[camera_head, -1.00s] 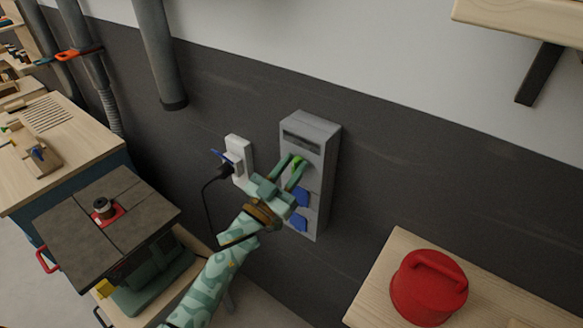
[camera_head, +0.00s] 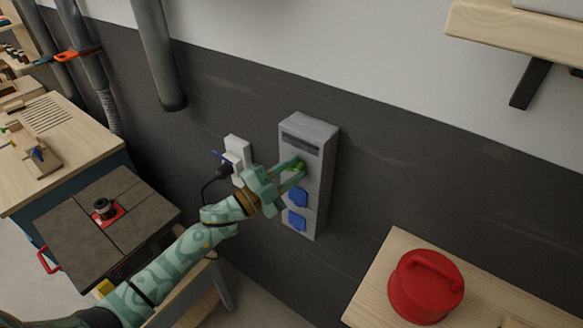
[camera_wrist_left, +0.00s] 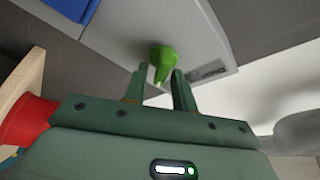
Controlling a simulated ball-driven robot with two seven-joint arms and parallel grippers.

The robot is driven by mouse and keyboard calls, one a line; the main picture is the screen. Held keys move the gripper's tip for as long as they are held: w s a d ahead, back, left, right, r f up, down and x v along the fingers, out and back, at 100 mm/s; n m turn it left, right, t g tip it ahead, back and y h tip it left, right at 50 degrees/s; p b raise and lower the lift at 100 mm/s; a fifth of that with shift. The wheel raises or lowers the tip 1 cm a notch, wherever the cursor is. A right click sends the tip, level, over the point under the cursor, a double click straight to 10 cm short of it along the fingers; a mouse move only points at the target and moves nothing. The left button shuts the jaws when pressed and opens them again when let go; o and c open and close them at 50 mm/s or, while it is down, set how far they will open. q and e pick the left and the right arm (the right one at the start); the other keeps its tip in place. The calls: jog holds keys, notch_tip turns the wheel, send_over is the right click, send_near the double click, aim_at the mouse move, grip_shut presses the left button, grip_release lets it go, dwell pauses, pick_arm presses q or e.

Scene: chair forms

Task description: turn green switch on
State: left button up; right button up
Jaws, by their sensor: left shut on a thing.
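The green switch (camera_head: 299,166) is a small green knob on the front of a grey wall box (camera_head: 316,140), above two blue socket covers. My left gripper (camera_head: 297,170) reaches it from the left, with its fingers at the knob. In the left wrist view the green switch (camera_wrist_left: 163,62) shows between the fingertips of my left gripper (camera_wrist_left: 160,78), its pointed end toward the palm. The left gripper is shut on the switch. My right gripper is not in view.
A white wall socket with a black plug (camera_head: 236,160) is left of the box. A machine with a grey top (camera_head: 105,215) stands at the left. A red round lidded object (camera_head: 426,287) sits on a wooden bench (camera_head: 375,290) at lower right. A wooden shelf (camera_head: 515,30) is at upper right.

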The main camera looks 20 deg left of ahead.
pick_arm(q)
jog(key=m+g+p, duration=0.1)
jog(key=m, duration=0.3)
jog(key=shift+g, duration=0.3)
jog(key=shift+f+m+g+y+p, duration=0.2)
jog(key=shift+m+g+y+p, duration=0.2)
jog(key=shift+m+p, duration=0.95)
jog(key=shift+m, duration=0.25)
jog(key=o, duration=0.7)
jog(key=shift+c, duration=0.2)
jog(key=b+v, duration=0.4)
jog(key=v, duration=1.2)
jog(key=shift+a+b, duration=0.15)
jog(key=shift+b, duration=0.15)
